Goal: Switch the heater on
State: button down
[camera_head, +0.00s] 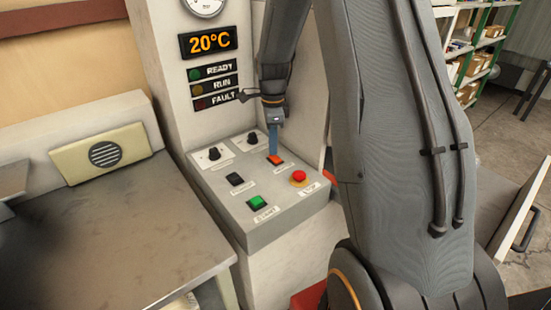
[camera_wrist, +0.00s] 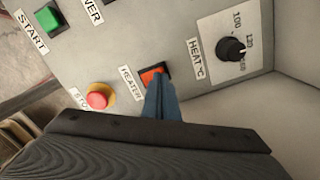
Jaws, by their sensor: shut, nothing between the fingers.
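The heater switch (camera_head: 275,159) is an orange-red rocker on the sloped grey control panel (camera_head: 230,222). In the wrist view the heater switch (camera_wrist: 153,74) has a "HEATER" label beside it. My gripper (camera_head: 273,152) is shut, with its blue fingers pointing down at the switch. In the wrist view my gripper (camera_wrist: 158,80) has its tips at the switch and hides part of it. I cannot tell if the tips touch it. The display (camera_head: 208,41) reads 20°C.
Near the switch are a red stop button (camera_head: 299,177), a green start button (camera_head: 257,202), a black power switch (camera_head: 235,180) and two black knobs, one the heat knob (camera_wrist: 232,49). A metal table (camera_head: 110,235) stands at left. Status lamps sit under the display.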

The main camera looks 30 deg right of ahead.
jog(key=shift+f, duration=0.55)
dwell(0.4)
notch_tip(320, 180, up, 7)
jog(key=p, duration=0.4)
dwell(0.4)
dwell(0.3)
jog(key=s+a+n, duration=0.4)
jog(key=s+n, duration=0.3)
jog(key=s+a+r+n+t, duration=0.1)
jog(key=s+a+n, duration=0.3)
jog(key=s+n, duration=0.3)
jog(key=s+a+r+n+b, duration=0.1)
jog(key=s+a+n, duration=0.3)
jog(key=s+n, duration=0.3)
jog(key=shift+s+n, duration=0.4)
jog(key=shift+s, duration=0.05)
